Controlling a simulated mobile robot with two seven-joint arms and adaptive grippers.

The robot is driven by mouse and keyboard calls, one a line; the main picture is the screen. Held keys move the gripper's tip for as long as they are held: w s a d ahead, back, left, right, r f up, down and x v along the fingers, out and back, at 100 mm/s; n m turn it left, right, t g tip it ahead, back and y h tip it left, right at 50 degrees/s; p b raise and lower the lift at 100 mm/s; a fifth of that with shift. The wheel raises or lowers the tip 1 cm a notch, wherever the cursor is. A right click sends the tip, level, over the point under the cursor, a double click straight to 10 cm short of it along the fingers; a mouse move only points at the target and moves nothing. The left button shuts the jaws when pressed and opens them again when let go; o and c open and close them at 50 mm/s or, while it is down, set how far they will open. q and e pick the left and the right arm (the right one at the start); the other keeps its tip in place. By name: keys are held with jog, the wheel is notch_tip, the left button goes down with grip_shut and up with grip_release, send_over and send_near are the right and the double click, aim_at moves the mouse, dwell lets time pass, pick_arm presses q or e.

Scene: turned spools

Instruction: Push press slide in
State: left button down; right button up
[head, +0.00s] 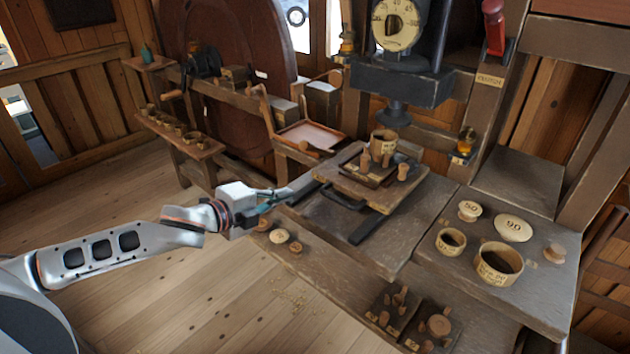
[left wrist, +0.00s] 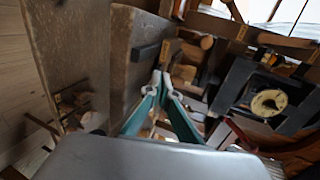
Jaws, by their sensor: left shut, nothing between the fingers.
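The press slide (head: 405,198) is a wooden board on dark rails, with a dark handle (head: 343,201) at its front edge. It bears a dark plate with several wooden pegs and a wooden cup (head: 383,142). The press ram (head: 394,113) hangs above the slide's back part, apart from the cup. My left gripper (head: 308,184) is shut and empty, close to the slide's left front corner; I cannot tell whether it touches. Its teal fingers meet in the left wrist view (left wrist: 162,82). My right gripper is not in view.
Wooden cups and lids stand on the right bench (head: 545,290), including a large cup (head: 499,263). Dark peg trays (head: 427,329) lie low in front. A low plank (head: 330,272) holds round pieces. A shallow tray (head: 311,136) lies behind my gripper. The floor at left is clear.

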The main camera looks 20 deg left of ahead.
pick_arm(q)
send_near(323, 179)
jog(key=x, duration=0.5)
jog(key=shift+p, duration=0.3)
jog(key=shift+w+d+f, duration=0.15)
jog(key=shift+w+d, duration=0.15)
jog(key=shift+w, duration=0.35)
